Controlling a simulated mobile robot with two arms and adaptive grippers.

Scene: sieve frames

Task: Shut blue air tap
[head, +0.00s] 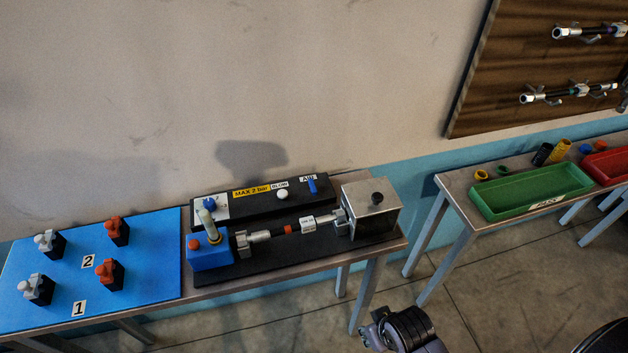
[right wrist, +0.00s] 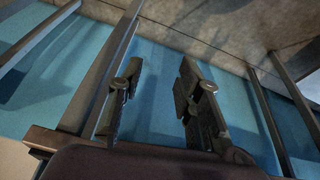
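The blue air tap (head: 312,186) is a small blue lever on top of the long black box (head: 250,203), near its right end, just below the "AIR" label. The lever lies roughly across the box's length. My right gripper (head: 374,330) shows partly at the bottom of the head view, in front of the bench and well apart from the tap. In the right wrist view its two fingers (right wrist: 160,72) are spread with nothing between them. The tap does not show in that view. My left gripper is not in view.
The box also bears a white knob (head: 282,194) beside "BLOW". In front of it stand a blue block (head: 208,256), a rod assembly (head: 285,229) and a metal box (head: 370,207). A blue board (head: 150,250) with several fittings lies left. A green tray (head: 530,188) stands right, beyond a gap.

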